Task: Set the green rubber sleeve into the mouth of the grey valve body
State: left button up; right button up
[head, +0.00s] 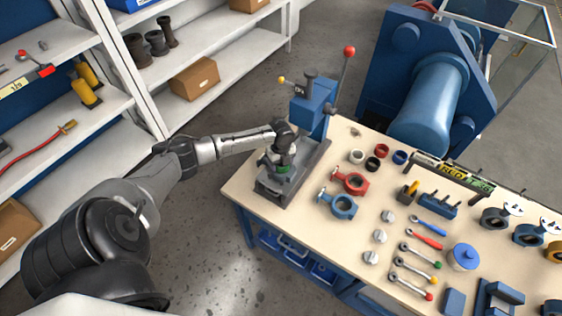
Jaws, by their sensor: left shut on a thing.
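My left gripper (283,160) points down over the bed of the blue press, at the left end of the workbench. It is shut on the green rubber sleeve (282,169), of which only a small green band shows below the fingers. A dark grey piece, which looks like the grey valve body (273,181), lies on the press bed right under and around the sleeve. The gripper hides most of its mouth, so I cannot tell whether the sleeve is inside it or just above. My right gripper is not in view.
The blue press (312,108) with a red-knobbed lever stands just behind my gripper. Red (351,181) and blue (342,205) valve bodies lie to its right, with loose rings (378,151) behind. Wrenches and discs fill the bench's middle. Shelves (120,100) stand at left.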

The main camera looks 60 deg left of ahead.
pick_arm(q)
jog(key=o, duration=0.8)
jog(key=shift+s+d+f, duration=0.1)
jog(key=shift+s+f, duration=0.1)
jog(key=shift+f, duration=0.25)
jog(key=shift+c, duration=0.2)
jog(key=shift+o, duration=1.1)
notch_tip(320, 180, up, 7)
jog(key=p, duration=0.7)
jog(key=shift+r, duration=0.2)
